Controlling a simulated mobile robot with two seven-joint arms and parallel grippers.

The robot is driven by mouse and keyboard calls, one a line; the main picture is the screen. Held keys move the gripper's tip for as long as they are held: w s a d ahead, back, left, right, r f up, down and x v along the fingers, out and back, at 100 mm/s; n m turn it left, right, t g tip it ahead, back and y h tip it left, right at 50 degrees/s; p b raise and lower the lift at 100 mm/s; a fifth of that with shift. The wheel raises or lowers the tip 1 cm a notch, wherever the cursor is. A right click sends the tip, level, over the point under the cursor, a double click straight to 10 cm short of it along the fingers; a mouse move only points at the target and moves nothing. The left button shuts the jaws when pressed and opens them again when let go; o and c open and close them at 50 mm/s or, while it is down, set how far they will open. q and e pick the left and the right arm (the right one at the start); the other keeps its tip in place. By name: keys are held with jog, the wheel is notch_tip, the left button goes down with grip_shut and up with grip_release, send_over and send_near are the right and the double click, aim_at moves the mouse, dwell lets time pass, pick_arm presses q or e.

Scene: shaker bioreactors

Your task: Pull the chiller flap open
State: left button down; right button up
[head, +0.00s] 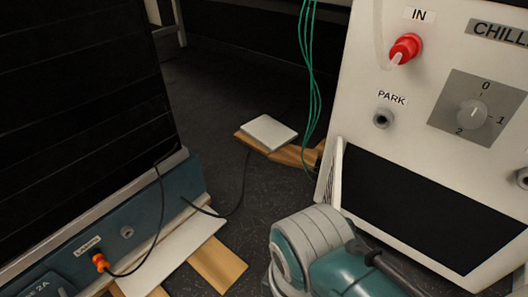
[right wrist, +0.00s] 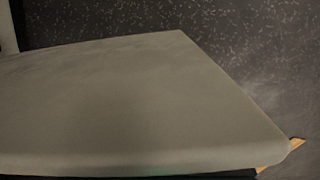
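The chiller (head: 423,132) is a white cabinet at the right of the head view. Low on its front is a wide black area (head: 430,212); I cannot tell whether it is an opening or a dark panel. A white slanted side piece (head: 335,178) stands out at its left edge, and may belong to the flap. My teal and grey arm is in front of the cabinet's lower left and hides part of it. The right wrist view is mostly filled by a close, plain grey-beige surface (right wrist: 150,100), which I cannot identify surely. Neither gripper's fingers show.
The chiller front carries a red IN connector (head: 405,48), a PARK socket (head: 382,119) and a dial (head: 473,114). Green cables (head: 308,75) hang left of it. A dark-fronted blue unit (head: 100,235) stands at left. Wood pieces and a white plate (head: 268,132) lie on the floor between.

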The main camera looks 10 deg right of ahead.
grip_shut()
dwell(1.2)
